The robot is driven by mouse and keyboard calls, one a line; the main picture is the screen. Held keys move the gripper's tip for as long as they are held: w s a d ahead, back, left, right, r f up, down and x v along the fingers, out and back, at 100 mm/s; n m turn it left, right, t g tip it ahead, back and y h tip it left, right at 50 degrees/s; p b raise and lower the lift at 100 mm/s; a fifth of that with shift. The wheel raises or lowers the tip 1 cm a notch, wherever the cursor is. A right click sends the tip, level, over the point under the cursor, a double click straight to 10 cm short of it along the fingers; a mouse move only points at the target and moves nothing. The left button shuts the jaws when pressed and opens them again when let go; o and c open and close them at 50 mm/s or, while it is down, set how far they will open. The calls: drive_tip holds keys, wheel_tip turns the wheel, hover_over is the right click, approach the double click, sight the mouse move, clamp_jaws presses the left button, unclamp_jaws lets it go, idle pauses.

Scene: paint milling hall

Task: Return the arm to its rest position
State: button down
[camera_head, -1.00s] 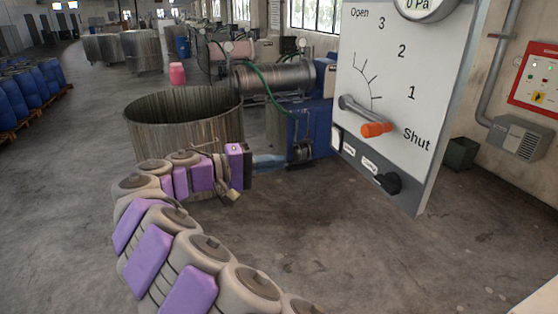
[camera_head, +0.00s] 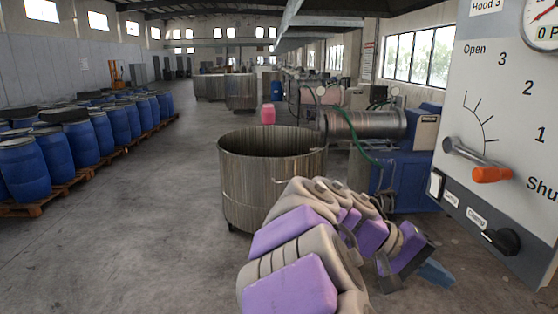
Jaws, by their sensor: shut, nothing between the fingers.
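My arm (camera_head: 290,285) with beige links and purple panels rises from the bottom middle and curls over to the right. My gripper (camera_head: 438,273) is at its end, low in the right half, with blue-grey fingers shut and nothing held. It hangs in front of the floor, apart from the panel as far as I can see. Parts of the wrist are hidden behind the arm links.
A panel (camera_head: 515,110) with an orange-tipped lever (camera_head: 490,174) near "Shut" stands at right. A large metal vat (camera_head: 265,185) is behind my arm. A blue machine (camera_head: 415,165) stands beyond. Blue drums (camera_head: 55,160) line the left. The left floor (camera_head: 120,250) is clear.

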drive_tip(key=s+a+f+y+b, duration=0.4)
drive_tip(key=s+f+y, duration=0.2)
drive_tip(key=s+f, duration=0.7)
drive_tip(key=s+a+f+n+t+y+b, duration=0.1)
drive_tip(key=s+a+f+y+b, duration=0.2)
drive_tip(key=s+a+f, duration=0.7)
wheel_tip(320, 180, down, 2)
drive_tip(key=a+y, duration=0.1)
drive_tip(key=y, duration=0.1)
drive_tip(key=shift+s+a+f+n+y, duration=0.15)
drive_tip(key=shift+s+f+n+y, duration=0.05)
drive_tip(key=shift+s+n+y, duration=0.2)
drive_tip(key=shift+w+a, duration=0.1)
drive_tip(key=c, duration=1.8)
unclamp_jaws()
